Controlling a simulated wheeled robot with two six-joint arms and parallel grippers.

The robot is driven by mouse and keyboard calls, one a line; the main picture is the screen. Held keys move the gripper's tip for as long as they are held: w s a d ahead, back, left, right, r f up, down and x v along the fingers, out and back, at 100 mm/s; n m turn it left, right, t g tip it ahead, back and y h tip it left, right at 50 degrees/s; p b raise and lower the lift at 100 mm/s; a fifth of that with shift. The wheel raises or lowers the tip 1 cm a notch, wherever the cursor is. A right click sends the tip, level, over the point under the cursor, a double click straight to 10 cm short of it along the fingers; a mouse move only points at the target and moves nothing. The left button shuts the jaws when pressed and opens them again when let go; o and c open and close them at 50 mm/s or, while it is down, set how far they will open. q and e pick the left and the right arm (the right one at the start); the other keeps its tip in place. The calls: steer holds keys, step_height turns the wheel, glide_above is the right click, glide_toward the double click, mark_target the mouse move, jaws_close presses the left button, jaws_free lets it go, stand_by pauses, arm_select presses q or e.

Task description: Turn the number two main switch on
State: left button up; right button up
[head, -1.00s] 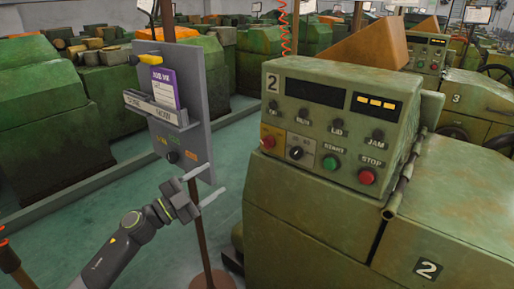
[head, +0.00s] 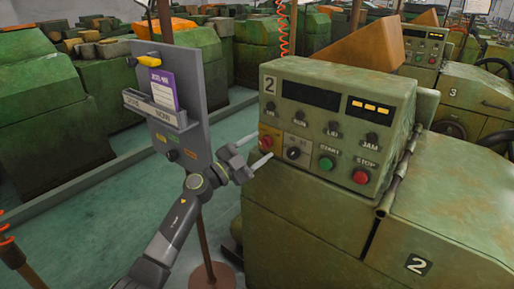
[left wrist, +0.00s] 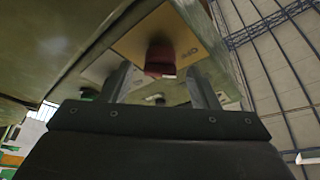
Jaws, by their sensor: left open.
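The number two machine's control panel (head: 335,130) faces me at the centre right. At its lower left are a red knob on a yellow plate (head: 265,142) and a black knob with a pale mark on a grey plate (head: 293,153). Their labels are too small to read, so I cannot tell which is the main switch. My left gripper (head: 258,150) is open and empty, its fingertips just left of these knobs. In the left wrist view, the red knob (left wrist: 160,58) shows beyond and between the open fingers (left wrist: 160,78); contact is not visible. My right gripper is out of view.
A green START button (head: 327,163) and a red STOP button (head: 361,176) sit right of the knobs. A grey sign board (head: 190,85) on a post stands close behind my left arm. Green floor is open at the lower left.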

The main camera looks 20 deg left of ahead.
arm_select(q)
steer(key=c, duration=1)
